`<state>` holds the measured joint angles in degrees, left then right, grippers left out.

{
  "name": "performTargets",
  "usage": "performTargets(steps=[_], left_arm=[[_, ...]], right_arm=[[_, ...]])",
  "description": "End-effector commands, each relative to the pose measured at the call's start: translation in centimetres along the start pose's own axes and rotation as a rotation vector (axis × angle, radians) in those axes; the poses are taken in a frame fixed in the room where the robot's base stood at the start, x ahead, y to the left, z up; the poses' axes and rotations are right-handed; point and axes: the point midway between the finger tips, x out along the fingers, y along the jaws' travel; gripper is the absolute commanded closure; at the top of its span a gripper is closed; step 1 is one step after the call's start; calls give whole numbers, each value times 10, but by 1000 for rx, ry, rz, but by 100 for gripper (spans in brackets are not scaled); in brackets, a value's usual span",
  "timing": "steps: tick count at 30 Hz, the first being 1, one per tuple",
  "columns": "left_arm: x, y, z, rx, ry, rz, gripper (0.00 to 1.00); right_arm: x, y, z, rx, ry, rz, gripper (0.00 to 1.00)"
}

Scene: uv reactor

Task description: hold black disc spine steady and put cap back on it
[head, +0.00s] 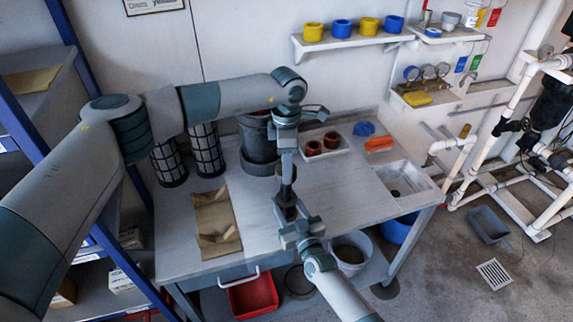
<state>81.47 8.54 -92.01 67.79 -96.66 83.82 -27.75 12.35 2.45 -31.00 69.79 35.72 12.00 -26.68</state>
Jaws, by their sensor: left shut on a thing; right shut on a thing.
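The black disc spine (286,198) stands upright near the front right part of the workbench, with dark discs low on it. My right gripper (289,217) comes from the front and is shut on the spine low down. My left gripper (287,158) points down from above, directly over the spine, and is shut on a small dark piece that looks like the cap (287,173). The cap is in line with the spine's top. I cannot tell whether the two touch, as both are dark and small here.
The workbench (330,200) holds two black mesh cylinders (207,150), a dark bucket (258,140), brown paper (215,222), a tray with red-brown cups (322,147), an orange item (379,144) and a sink (398,185). The bench between paper and sink is mostly clear.

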Motion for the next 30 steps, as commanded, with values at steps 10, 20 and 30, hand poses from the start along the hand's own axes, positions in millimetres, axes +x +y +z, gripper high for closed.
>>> performTargets(steps=[10, 20, 30], left_arm=[[0, 0, -1, 519, 0, 1, 75], [0, 0, -1, 1012, 0, 2, 75], [0, -1, -2, 1519, 0, 1, 75]], right_arm=[[0, 0, 1, 0, -3, 0, 100], [-1, 0, 1, 0, -3, 0, 100], [-1, 0, 2, 0, -3, 0, 100]])
